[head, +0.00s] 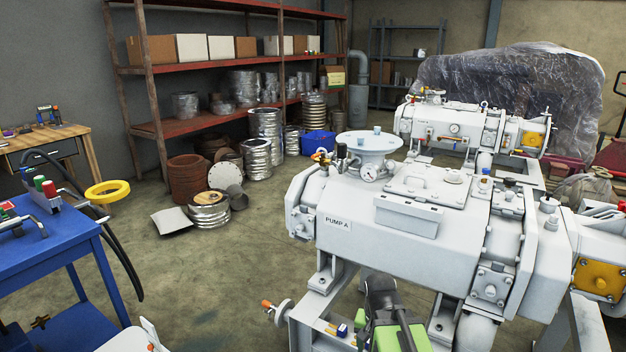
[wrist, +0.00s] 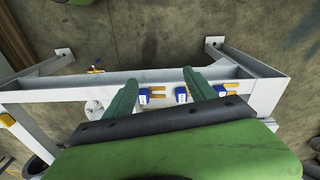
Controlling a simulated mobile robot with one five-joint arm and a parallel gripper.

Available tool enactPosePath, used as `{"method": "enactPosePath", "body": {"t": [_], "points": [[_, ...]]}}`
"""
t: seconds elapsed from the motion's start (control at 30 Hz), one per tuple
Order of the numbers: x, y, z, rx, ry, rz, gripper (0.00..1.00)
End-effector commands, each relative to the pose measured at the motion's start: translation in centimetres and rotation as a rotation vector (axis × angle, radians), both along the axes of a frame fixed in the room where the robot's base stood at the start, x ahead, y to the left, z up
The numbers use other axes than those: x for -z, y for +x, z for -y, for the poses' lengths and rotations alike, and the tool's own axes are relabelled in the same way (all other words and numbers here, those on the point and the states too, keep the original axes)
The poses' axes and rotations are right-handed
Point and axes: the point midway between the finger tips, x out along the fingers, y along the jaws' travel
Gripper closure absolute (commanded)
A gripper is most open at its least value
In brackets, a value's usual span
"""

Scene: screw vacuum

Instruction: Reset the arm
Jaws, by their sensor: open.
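In the wrist view my gripper (wrist: 160,78) is open, its two green fingers spread wide with nothing held between them. The fingers reach over a white frame beam. In the head view my green and black arm shows low in front of the white pump marked PUMP A (head: 400,225); the fingertips cannot be made out there.
A blue cart (head: 60,270) with tools stands at the left, beside a yellow ring (head: 107,191). A valve handle (head: 277,310) sticks out left of the pump frame. A second pump (head: 470,128) and red shelves (head: 230,62) stand behind. Bare floor lies between cart and pump.

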Motion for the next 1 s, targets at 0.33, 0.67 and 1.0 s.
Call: {"method": "enactPosePath", "body": {"t": [0.33, 0.67, 1.0], "points": [[-5.1, -1.8, -1.7, -0.417, 0.054, -0.058, 0.35], [-17.6, -1.8, -1.6, -0.414, 0.053, -0.058, 0.35], [-26.5, -1.8, -1.6, -0.413, 0.053, -0.057, 0.35]]}}
